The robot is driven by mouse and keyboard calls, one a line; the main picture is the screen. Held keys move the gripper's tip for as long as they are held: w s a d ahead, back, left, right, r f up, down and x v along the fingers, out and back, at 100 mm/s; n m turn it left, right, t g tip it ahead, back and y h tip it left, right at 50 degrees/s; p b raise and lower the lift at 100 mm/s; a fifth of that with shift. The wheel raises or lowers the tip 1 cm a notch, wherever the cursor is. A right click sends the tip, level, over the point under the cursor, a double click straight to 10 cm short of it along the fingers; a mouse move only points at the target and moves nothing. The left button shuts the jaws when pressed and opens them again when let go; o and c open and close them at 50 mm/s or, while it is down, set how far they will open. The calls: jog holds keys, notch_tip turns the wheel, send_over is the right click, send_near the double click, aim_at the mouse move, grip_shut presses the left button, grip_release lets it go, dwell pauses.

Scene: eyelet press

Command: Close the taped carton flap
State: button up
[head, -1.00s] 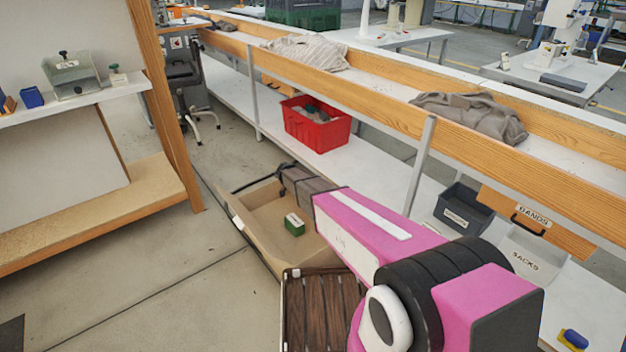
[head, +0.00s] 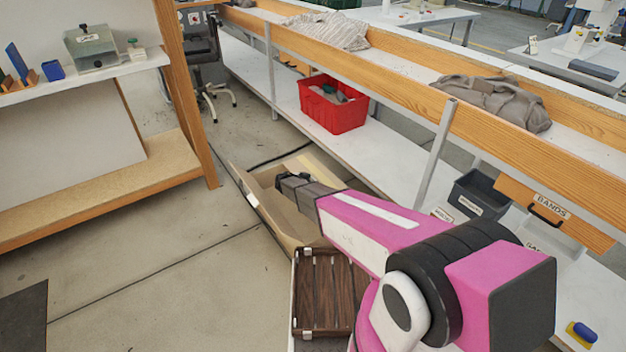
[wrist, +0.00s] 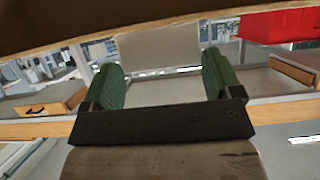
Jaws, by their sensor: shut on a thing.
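The brown cardboard carton (head: 290,228) lies open on the floor, partly hidden by my arm. Its left side panel (head: 251,205) leans outward and carries a white patch. My gripper (head: 284,181) is over the carton, its dark fingertips towards the far left. In the wrist view my gripper (wrist: 160,82) shows two green pads spread apart. It is shut on a pale flat-faced piece (wrist: 162,52) between them. I cannot tell whether this piece is part of the carton. The contact is hidden in the head view.
A dark slatted wooden tray (head: 322,300) stands just in front of the carton. A red bin (head: 333,104) sits on the low white shelf behind. A wooden shelf unit (head: 90,195) stands left. The floor between it and the carton is clear.

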jog(key=shift+a+f, duration=0.1)
jog(key=shift+f, duration=0.4)
jog(key=shift+f, duration=0.1)
jog(key=o, duration=1.1)
jog(key=shift+s+a+r, duration=0.3)
jog(key=shift+a+r, duration=0.05)
jog(key=shift+r, duration=0.05)
jog(key=v, duration=0.6)
jog(key=shift+a, duration=0.2)
jog(key=shift+s, duration=0.15)
